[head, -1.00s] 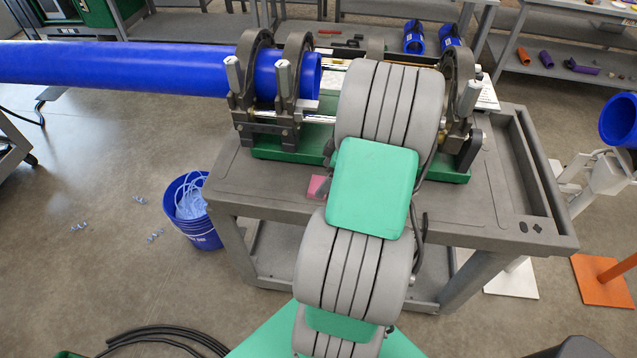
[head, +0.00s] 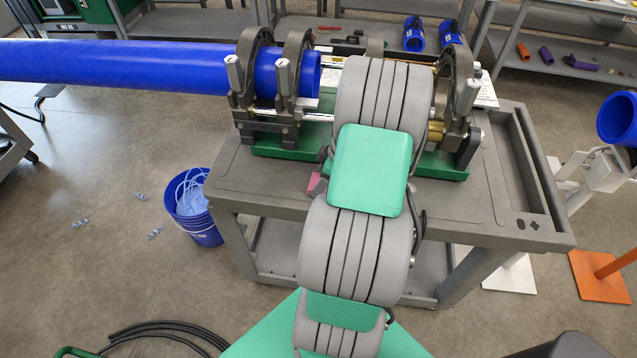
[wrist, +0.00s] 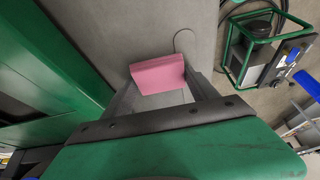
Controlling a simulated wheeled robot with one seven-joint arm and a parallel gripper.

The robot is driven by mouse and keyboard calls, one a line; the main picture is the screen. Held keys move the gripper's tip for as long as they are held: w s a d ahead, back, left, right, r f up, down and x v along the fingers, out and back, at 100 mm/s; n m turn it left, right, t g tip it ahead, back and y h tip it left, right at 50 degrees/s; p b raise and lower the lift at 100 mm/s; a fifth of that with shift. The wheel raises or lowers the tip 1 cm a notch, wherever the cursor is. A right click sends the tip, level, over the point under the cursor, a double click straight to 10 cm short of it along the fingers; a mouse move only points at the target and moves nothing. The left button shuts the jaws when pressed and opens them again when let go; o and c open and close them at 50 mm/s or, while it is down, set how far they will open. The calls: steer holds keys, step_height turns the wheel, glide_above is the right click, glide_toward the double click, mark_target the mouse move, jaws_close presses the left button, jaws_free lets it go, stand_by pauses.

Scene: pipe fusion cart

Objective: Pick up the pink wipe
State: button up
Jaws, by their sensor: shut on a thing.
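The pink wipe (wrist: 158,74) sits between the fingers of my gripper (wrist: 161,84) in the wrist view. My gripper is shut on it, and its far part sticks out past the fingertips. The grey cart top lies behind it; I cannot tell whether the wipe still touches it. In the head view, a small part of the pink wipe (head: 314,182) shows at the left edge of my arm, over the grey cart (head: 265,190). My arm hides the rest of the wipe and most of the gripper there.
The green-based fusion machine (head: 283,146) clamps a long blue pipe (head: 120,64) at the cart's back. A blue bucket (head: 200,229) with pale coils stands on the floor left of the cart. The cart's left front surface is clear.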

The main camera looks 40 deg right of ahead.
mark_target(313, 182)
steer(key=c, duration=0.4)
steer(key=shift+r, duration=0.1)
steer(key=shift+r, duration=0.25)
step_height(313, 182, up, 3)
steer(key=shift+s+a+b, duration=0.1)
steer(key=shift+a+b, duration=0.05)
steer(key=shift+b, duration=0.75)
steer(key=s+a+r+b, duration=0.2)
steer(key=s+a+r, duration=0.5)
steer(key=a+r, duration=0.2)
steer(key=a, duration=0.2)
steer(key=shift+a+r, duration=0.2)
steer(key=shift+a, duration=0.2)
